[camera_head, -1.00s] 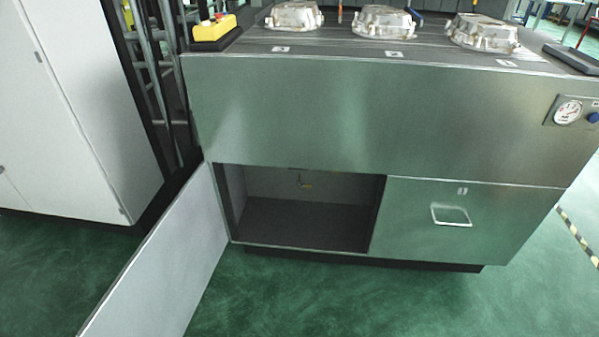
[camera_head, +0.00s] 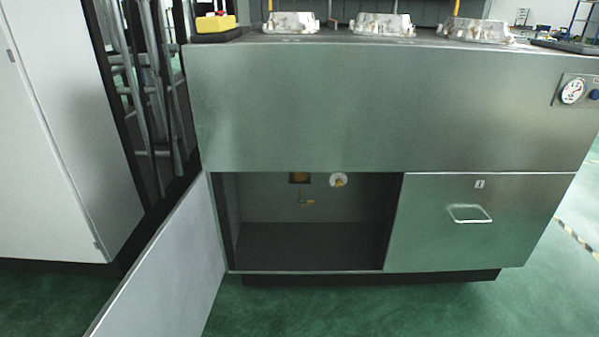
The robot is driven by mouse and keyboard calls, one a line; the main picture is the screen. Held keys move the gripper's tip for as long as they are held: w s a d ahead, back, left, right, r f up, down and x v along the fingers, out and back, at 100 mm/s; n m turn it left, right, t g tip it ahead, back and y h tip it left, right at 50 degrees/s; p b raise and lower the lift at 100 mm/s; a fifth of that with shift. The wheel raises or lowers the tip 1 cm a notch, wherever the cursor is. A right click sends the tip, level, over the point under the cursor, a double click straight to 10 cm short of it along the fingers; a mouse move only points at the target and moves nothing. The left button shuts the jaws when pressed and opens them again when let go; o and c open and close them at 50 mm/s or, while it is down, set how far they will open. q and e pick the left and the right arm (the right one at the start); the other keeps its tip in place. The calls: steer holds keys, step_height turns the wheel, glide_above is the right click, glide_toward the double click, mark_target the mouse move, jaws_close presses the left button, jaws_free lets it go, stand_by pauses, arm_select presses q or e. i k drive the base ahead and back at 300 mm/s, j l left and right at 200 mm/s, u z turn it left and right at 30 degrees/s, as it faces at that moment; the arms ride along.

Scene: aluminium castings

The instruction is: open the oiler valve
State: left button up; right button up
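A small brass-yellow valve with a lever (camera_head: 307,202) sits inside the open compartment (camera_head: 310,257), near its back wall. It is small in view, and I cannot tell its exact lever position. Above it are a dark block with an orange-yellow part (camera_head: 300,177) and a round white gauge-like disc (camera_head: 338,180). The compartment's door (camera_head: 175,265) stands swung open to the left. Neither of my grippers shows.
A drawer front with a handle (camera_head: 469,213) is right of the compartment. Castings (camera_head: 382,25) stand on the bench top, with a yellow control box (camera_head: 214,23) at left. A white cabinet (camera_head: 50,140) stands left; green floor in front is clear.

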mark_target(300, 200)
steer(key=u, duration=0.35)
steer(key=i+l+u, duration=0.2)
steer(key=u, duration=0.15)
steer(key=i+l+u, duration=0.2)
steer(key=u, duration=0.15)
steer(key=i+l+u, duration=0.1)
steer(key=l+u, duration=0.25)
steer(key=i+l, duration=0.15)
steer(key=l, duration=0.25)
steer(key=i+l+u, duration=0.1)
steer(key=l, duration=0.35)
steer(key=i+l, duration=0.1)
steer(key=l, duration=0.3)
steer(key=i+l+u, duration=0.1)
steer(key=l, duration=0.35)
steer(key=i+l, duration=0.1)
steer(key=l, duration=0.35)
steer(key=i+u, duration=0.05)
